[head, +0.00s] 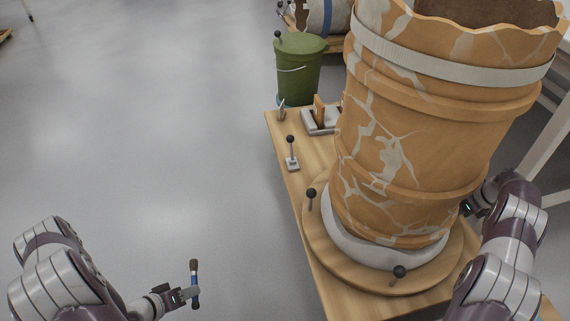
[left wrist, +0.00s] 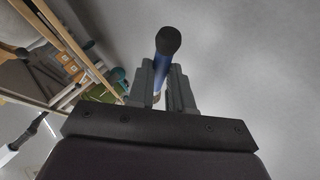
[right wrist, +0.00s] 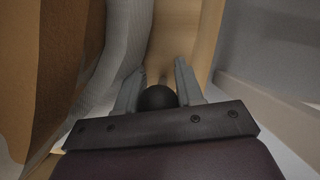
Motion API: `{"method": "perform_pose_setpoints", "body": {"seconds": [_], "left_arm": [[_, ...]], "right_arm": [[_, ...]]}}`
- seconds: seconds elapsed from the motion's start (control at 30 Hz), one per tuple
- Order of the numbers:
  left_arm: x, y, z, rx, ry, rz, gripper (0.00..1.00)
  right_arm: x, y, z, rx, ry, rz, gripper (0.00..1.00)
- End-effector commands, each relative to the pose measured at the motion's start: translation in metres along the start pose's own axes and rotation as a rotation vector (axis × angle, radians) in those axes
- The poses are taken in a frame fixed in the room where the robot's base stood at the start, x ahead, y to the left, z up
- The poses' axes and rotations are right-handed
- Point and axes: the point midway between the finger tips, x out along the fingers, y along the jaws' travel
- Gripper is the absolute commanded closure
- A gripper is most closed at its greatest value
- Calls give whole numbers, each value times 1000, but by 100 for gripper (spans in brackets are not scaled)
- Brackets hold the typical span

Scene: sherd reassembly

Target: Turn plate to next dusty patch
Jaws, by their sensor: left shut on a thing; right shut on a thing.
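A large orange jar (head: 415,125) with pale filled cracks stands upright on a white ring (head: 350,243) on the round wooden plate (head: 318,236). Two black-knobbed pegs, one at the plate's left (head: 311,195) and one at its front (head: 399,273), rise from its rim. My right gripper (right wrist: 163,80) is at the right of the jar, shut on another black-knobbed peg (right wrist: 158,98); in the head view its fingers are mostly hidden. My left gripper (head: 192,293) is shut on a brush (head: 194,270) with a blue handle, held away from the jar over the floor.
The wooden table (head: 288,135) carries a small black-knobbed lever (head: 291,155) and a grey holder (head: 318,122) with an orange piece. A green bin (head: 298,70) and another banded vessel (head: 325,17) stand behind. A pale frame is at the right. The floor at left is clear.

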Motion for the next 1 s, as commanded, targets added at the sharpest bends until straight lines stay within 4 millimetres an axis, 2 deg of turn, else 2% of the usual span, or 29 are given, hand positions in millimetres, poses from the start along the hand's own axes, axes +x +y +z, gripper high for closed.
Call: {"method": "perform_pose_setpoints", "body": {"seconds": [0.3, 0.33, 0.37, 0.4, 0.7, 0.77, 1.0], "left_arm": [[1, -1, 1, 1, 0, 0, 100], [1, -1, 1, 1, 0, 0, 100], [1, -1, 1, 0, 0, 0, 100], [1, -1, 1, 1, 0, 0, 100], [-2, 2, -1, 1, 0, 0, 100], [-7, 7, -5, 1, 1, 0, 100], [-38, 37, -27, 1, 0, 0, 100]], "right_arm": [[-1, -2, -5, -5, 2, 3, 100], [-1, -2, -5, -5, 2, 3, 60], [-1, -2, -5, -5, 2, 3, 50], [-1, -2, -5, -5, 2, 3, 45], [-6, -2, -3, -6, 1, 3, 45], [-17, -2, -1, -6, 1, 2, 45], [-83, -3, 0, -4, 1, 1, 45]]}}
